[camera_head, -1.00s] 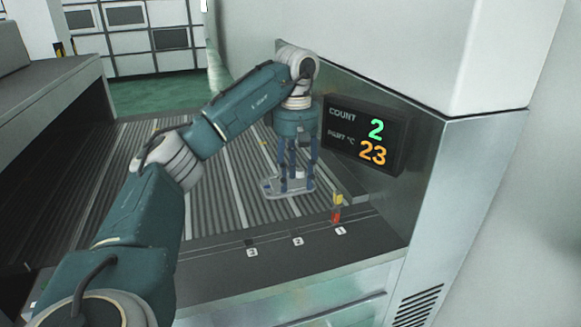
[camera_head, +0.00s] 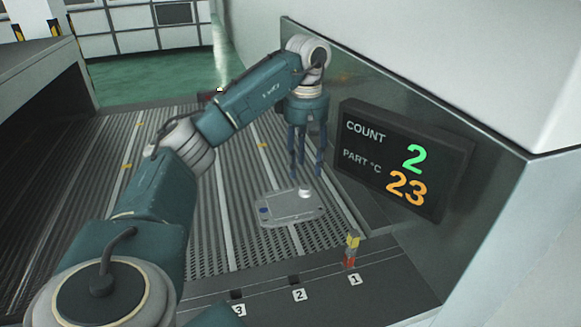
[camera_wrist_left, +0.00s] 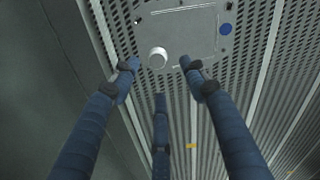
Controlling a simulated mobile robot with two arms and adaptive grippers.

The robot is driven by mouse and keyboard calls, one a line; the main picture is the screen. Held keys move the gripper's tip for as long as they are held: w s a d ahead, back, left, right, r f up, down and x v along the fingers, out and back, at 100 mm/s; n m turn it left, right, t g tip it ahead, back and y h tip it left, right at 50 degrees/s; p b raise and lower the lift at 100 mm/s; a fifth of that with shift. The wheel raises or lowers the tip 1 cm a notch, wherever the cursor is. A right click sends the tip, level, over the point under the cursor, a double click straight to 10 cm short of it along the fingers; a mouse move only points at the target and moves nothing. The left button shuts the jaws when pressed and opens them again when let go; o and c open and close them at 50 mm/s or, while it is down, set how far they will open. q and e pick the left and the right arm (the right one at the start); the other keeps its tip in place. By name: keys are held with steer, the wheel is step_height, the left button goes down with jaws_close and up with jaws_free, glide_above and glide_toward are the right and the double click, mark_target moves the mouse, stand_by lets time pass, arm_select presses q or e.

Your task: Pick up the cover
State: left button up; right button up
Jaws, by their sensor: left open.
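The cover (camera_head: 278,207) is a flat grey metal plate with a round raised boss and a blue dot. It lies on the slatted conveyor bed, beside the display. In the left wrist view the cover (camera_wrist_left: 190,35) is at the top, cut by the frame edge. My left gripper (camera_head: 307,168) points down, open and empty, above the boss end of the cover. In the wrist view its three blue fingers (camera_wrist_left: 158,78) are spread, with the boss just beyond and between the tips. The fingers look apart from the plate. My right gripper is out of view.
A display (camera_head: 402,160) reading count 2 and part 23 °C is on the wall close right of the gripper. A front ledge (camera_head: 265,305) has numbered spots; a red and yellow piece (camera_head: 351,250) stands by spot 1. The bed left of the cover is clear.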

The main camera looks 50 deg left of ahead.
mark_target(306, 188)
arm_select(q)
steer(key=shift+d+f, duration=0.1)
steer(key=shift+f, duration=0.7)
steer(key=shift+w+f, duration=0.1)
steer(key=shift+f, duration=0.15)
steer(key=f+p, duration=0.1)
steer(key=f, duration=0.1)
steer(key=f+p, duration=0.1)
steer(key=f, duration=0.1)
steer(key=shift+w+d+p, duration=0.1)
steer(key=shift+d+p, duration=0.1)
steer(key=shift+p, duration=0.15)
steer(key=shift+f, duration=0.45)
jaws_close()
